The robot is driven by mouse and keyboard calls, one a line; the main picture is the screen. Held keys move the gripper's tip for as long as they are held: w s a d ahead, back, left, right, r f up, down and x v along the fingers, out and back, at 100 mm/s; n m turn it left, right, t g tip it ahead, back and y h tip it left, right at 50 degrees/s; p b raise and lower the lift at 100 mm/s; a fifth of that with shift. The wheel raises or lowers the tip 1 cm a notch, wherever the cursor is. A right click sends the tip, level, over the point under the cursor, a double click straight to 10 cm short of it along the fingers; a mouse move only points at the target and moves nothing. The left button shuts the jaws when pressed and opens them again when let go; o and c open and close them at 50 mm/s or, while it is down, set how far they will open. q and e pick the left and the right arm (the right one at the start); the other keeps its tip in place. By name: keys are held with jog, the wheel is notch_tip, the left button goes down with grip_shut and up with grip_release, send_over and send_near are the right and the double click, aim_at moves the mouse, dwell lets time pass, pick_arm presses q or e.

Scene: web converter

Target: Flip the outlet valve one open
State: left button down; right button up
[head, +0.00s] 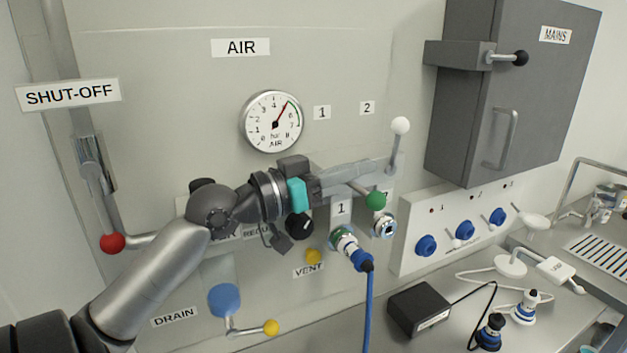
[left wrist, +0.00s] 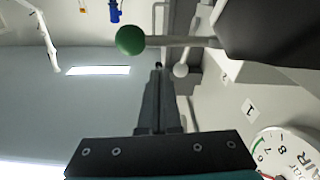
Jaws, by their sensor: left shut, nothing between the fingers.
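The AIR panel has a lever with a green ball knob (head: 376,201), by the outlet plate labelled 1 (head: 341,208). This lever points right and slightly down; its pivot is hidden behind my left gripper. My left gripper (head: 388,166) is shut and empty, pointing right across the panel just above the green knob. In the left wrist view, the green knob (left wrist: 130,40) and its stem lie beyond the closed fingertips (left wrist: 158,70); I cannot tell whether they touch. A second lever with a white ball knob (head: 400,125) stands upright by the fingertips. My right gripper is not in view.
A pressure gauge (head: 272,122) is above my arm. A blue hose plug (head: 361,258) is in outlet 1. A red-knobbed shut-off lever (head: 113,243) is at left, a yellow-knobbed drain lever (head: 271,327) below. A grey MAINS box (head: 505,90) juts out at right.

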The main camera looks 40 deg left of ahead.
pick_arm(q)
jog(key=b+v, duration=0.3)
jog(key=v, duration=0.4)
jog(key=shift+s+a, duration=0.2)
jog(key=shift+s, duration=0.1)
